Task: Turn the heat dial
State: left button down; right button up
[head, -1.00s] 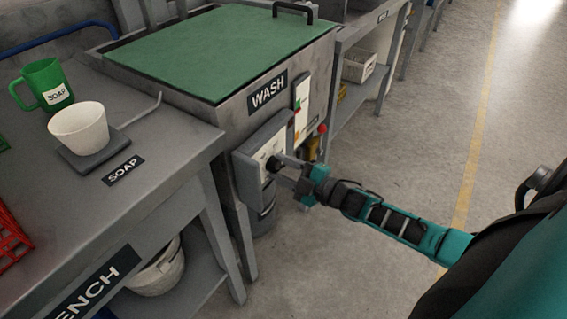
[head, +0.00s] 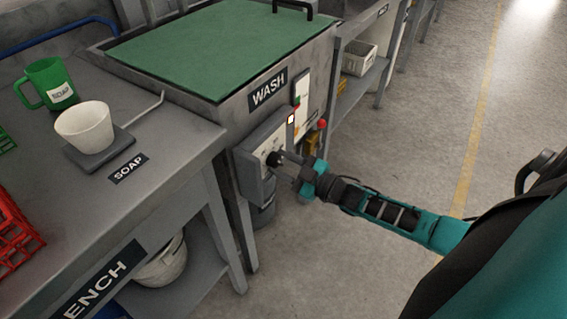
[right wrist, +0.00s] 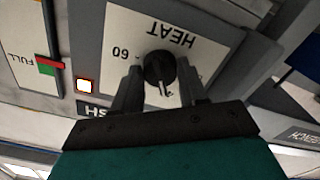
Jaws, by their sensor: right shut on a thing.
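The black heat dial (right wrist: 160,70) sits on a white plate (right wrist: 200,30) marked HEAT in the right wrist view. The plate is on a grey box (head: 248,172) on the front of the wash tank (head: 235,120). My right gripper (head: 278,162) reaches the dial from the right in the head view. In the right wrist view its two fingers (right wrist: 160,88) stand on either side of the dial, shut on it. The dial's white pointer mark points down in that view, off the number 60. My left gripper is in neither view.
A lit square lamp (head: 290,119) and a red button (head: 322,124) are on the tank's front. A white cup (head: 85,128) on a grey pad, a green mug (head: 50,84) and a red rack (head: 14,235) stand on the bench. The floor at right is clear.

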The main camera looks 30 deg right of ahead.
jog(key=o, duration=1.1)
jog(key=shift+c, duration=0.2)
jog(key=shift+s, duration=0.1)
jog(key=p+v, duration=0.2)
jog(key=v, duration=1)
jog(key=shift+s+d, duration=0.2)
jog(key=shift+s, duration=0.15)
